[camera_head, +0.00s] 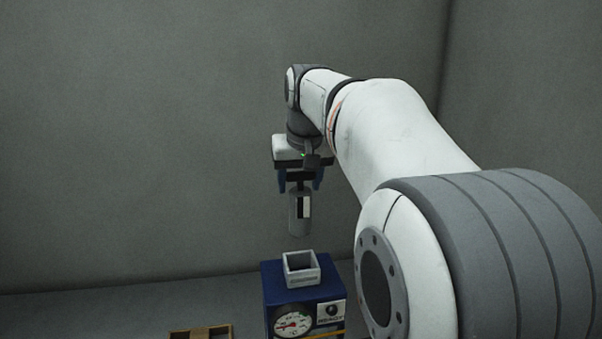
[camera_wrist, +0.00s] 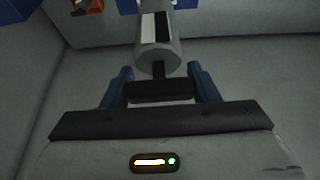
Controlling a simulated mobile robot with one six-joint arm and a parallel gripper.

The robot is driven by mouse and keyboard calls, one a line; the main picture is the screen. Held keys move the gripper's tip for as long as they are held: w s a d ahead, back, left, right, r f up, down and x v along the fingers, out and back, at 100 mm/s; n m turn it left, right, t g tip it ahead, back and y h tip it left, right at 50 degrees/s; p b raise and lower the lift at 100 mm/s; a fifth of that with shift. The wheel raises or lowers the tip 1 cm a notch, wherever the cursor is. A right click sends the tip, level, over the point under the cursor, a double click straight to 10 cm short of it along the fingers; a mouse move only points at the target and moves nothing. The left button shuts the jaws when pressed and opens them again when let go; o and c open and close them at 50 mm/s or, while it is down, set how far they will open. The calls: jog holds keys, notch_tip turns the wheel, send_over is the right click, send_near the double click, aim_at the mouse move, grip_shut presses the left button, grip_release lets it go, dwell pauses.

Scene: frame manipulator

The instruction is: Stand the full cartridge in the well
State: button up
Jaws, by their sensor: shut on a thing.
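A grey cylindrical cartridge (camera_head: 298,222) with a black and white strip on its side hangs upright below my gripper (camera_head: 300,184). In the wrist view the cartridge (camera_wrist: 158,55) extends away from the blue fingers (camera_wrist: 160,76), which are shut on its narrow dark top. The well, a square open grey socket (camera_head: 301,281), sits on top of a blue box (camera_head: 279,297). The cartridge's lower end is above the well, with a visible gap between them. The well's floor is in shadow.
The blue box has a round dial (camera_head: 292,322) and a small pale panel (camera_head: 330,313) on its front. A wooden tray (camera_head: 178,335) shows at the bottom edge, left of the box. Bare grey walls stand behind. My arm hides much of the right side.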

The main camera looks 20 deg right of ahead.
aim_at(300, 231)
notch_tip(300, 231, down, 12)
jog(key=b, duration=0.8)
jog(key=shift+r+b, duration=0.25)
jog(key=shift+b, duration=0.1)
jog(key=shift+s+f, duration=0.1)
jog(key=shift+f, duration=0.25)
jog(key=o, duration=1.6)
